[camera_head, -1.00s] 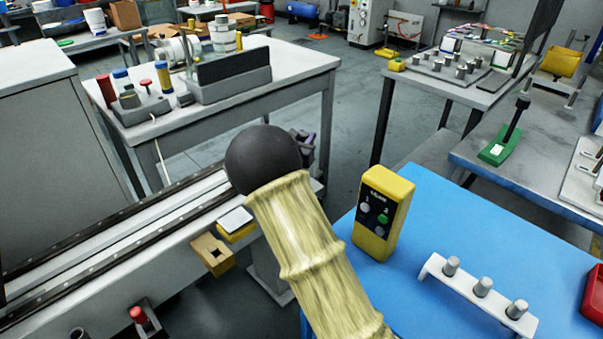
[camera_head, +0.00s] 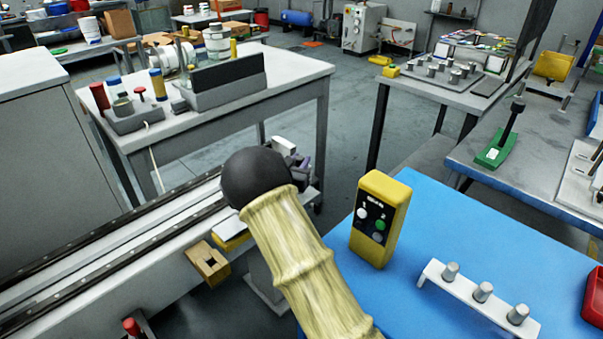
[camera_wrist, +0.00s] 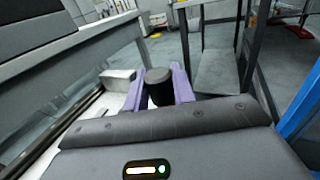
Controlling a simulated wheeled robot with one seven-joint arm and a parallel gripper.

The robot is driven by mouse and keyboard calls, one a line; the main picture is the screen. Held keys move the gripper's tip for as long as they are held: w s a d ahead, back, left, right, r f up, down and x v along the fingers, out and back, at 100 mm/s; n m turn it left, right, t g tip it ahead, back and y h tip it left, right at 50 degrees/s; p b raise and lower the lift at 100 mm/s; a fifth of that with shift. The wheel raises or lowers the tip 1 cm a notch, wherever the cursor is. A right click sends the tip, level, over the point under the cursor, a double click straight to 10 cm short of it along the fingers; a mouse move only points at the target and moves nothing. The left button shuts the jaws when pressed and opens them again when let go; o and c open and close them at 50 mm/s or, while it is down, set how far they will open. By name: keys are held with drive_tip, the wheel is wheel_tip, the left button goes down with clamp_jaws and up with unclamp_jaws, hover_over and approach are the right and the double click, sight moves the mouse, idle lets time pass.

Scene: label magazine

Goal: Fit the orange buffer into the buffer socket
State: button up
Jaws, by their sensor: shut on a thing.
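My gripper has two purple fingers. In the wrist view my gripper (camera_wrist: 158,92) is shut on a dark cylindrical piece (camera_wrist: 158,76), whose round dark end faces the camera. I see no orange on it, so I cannot tell whether it is the orange buffer. In the head view my gripper (camera_head: 298,172) shows partly behind my arm, near the right end of the rail. A pale block (camera_wrist: 118,77) lies just left of the fingers in the wrist view; it also shows in the head view (camera_head: 284,146). I cannot identify the buffer socket for certain.
A long rail bench (camera_head: 110,240) runs along the left, with a tan block with an opening (camera_head: 207,262) on its front. A blue-topped table (camera_head: 430,215) bears a yellow control box (camera_head: 380,218) and a white rack with pegs (camera_head: 470,300). Open floor lies behind.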

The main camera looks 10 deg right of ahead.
drive_tip(key=shift+d+f, duration=0.15)
drive_tip(key=shift+f, duration=1.65)
drive_tip(key=shift+f+b, duration=0.4)
drive_tip(key=shift+b, duration=0.15)
drive_tip(key=o, duration=1)
drive_tip(key=shift+c, duration=0.2)
drive_tip(key=shift+r, duration=0.1)
drive_tip(key=shift+r+p, duration=0.4)
drive_tip(key=shift+p, duration=0.05)
drive_tip(key=v, duration=1.2)
drive_tip(key=shift+f, duration=0.2)
